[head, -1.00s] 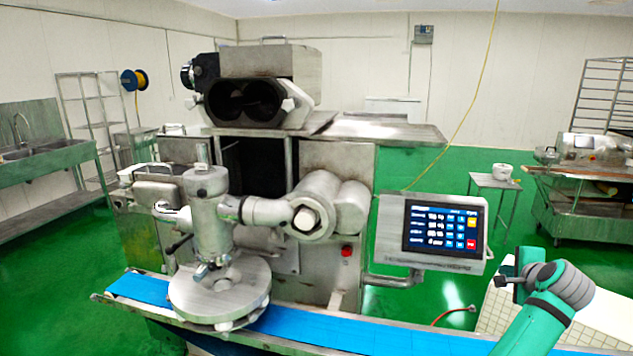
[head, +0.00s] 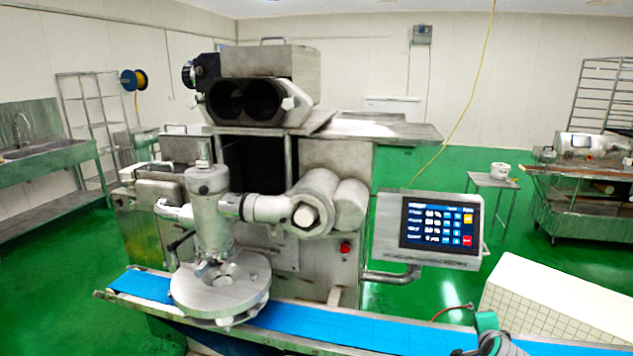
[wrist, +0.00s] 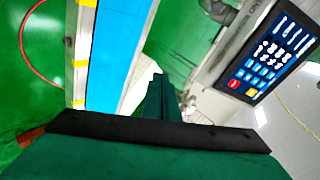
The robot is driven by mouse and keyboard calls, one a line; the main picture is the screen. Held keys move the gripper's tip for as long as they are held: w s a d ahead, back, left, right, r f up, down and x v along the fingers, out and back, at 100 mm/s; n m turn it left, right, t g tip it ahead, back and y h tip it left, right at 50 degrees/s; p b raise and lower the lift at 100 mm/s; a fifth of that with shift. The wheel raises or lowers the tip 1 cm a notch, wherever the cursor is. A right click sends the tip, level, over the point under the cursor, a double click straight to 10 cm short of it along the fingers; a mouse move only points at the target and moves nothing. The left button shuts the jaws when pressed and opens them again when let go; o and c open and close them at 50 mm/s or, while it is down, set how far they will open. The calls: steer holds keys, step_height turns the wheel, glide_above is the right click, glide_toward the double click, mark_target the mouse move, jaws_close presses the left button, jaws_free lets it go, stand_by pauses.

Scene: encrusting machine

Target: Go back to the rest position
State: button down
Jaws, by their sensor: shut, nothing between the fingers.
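My gripper (wrist: 160,90) shows in the wrist view as dark green parts with a black bar across them. It is shut and holds nothing. It is close to the blue conveyor belt (wrist: 118,50) and the touch panel (wrist: 272,58), apart from both as far as I can see. In the head view only a small green and grey part of my arm shows at the bottom right edge, and the fingers are out of sight there.
The encrusting machine (head: 265,65) stands in the middle with its blue belt (head: 330,325) along the front. The control panel (head: 437,230) sticks out on its right. A white tiled block (head: 550,310) stands at the right. Green floor is open beyond it.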

steer(key=s+a+f+n, duration=0.3)
steer(key=s+a+f, duration=0.5)
steer(key=f, duration=0.2)
steer(key=s+a+f+n, duration=0.4)
steer(key=s+a+f, duration=0.4)
steer(key=f, duration=0.2)
steer(key=s+a+f+n+t, duration=0.2)
steer(key=s+a+f+n, duration=0.1)
steer(key=s+a, duration=0.6)
steer(key=s+a+r+n+t+y, duration=0.1)
steer(key=s+a+r+n+y, duration=0.2)
steer(key=s+a, duration=0.95)
steer(key=s+a+r+n, duration=0.2)
steer(key=s+a+r, duration=0.1)
steer(key=s+r, duration=0.2)
steer(key=s+a+r+n+t+y, duration=0.1)
steer(key=s+a+r+n, duration=0.2)
steer(key=s+r, duration=0.3)
steer(key=s+a, duration=0.1)
steer(key=s, duration=0.3)
steer(key=shift+s+a+n+t+y, duration=0.15)
steer(key=shift+a+n+t+y, duration=0.05)
steer(key=shift+n+t+y, duration=0.1)
steer(key=shift+a, duration=0.1)
